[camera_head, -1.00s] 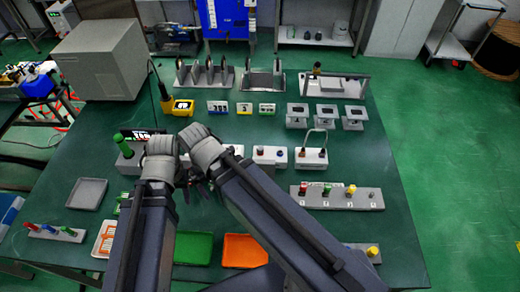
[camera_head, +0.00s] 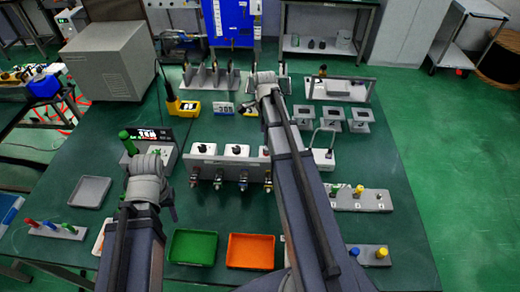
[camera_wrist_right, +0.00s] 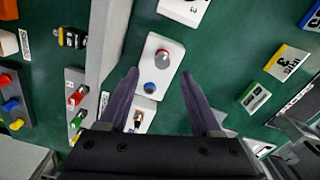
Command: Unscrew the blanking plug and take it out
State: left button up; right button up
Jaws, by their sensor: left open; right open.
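I cannot tell which part is the blanking plug. A grey bracket (camera_head: 232,171) in the middle of the bench carries several metal fittings along its front, below white units (camera_head: 203,149) with dark knobs. My right gripper (camera_wrist_right: 158,74) is open and empty in the right wrist view. There, a white unit (camera_wrist_right: 150,49) with a grey-red knob and a blue knob lies beyond and between the fingertips. My left gripper (camera_head: 172,205) is open, low over the bench left of the bracket.
A green tray (camera_head: 193,248) and an orange tray (camera_head: 250,252) lie at the front, a grey tray (camera_head: 90,192) at the left. A unit with a green handle (camera_head: 127,142) stands behind my left wrist. A plate with coloured knobs (camera_head: 362,199) lies at the right.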

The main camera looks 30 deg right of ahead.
aim_at(266, 150)
jog(key=shift+w+d+f+m, duration=0.1)
jog(key=shift+d+m, duration=0.4)
jog(key=shift+d, duration=0.1)
pick_arm(q)
jog(key=shift+a+f, duration=0.1)
jog(key=shift+a, duration=0.05)
jog(key=shift+f, duration=0.1)
pick_arm(e)
jog(key=shift+f, duration=0.1)
pick_arm(q)
notch_tip(266, 150, down, 8)
jog(key=b, duration=0.8)
jog(key=shift+r, duration=0.2)
pick_arm(e)
notch_tip(266, 150, down, 8)
jog(key=shift+r, duration=0.15)
jog(key=shift+r, duration=0.1)
grip_shut()
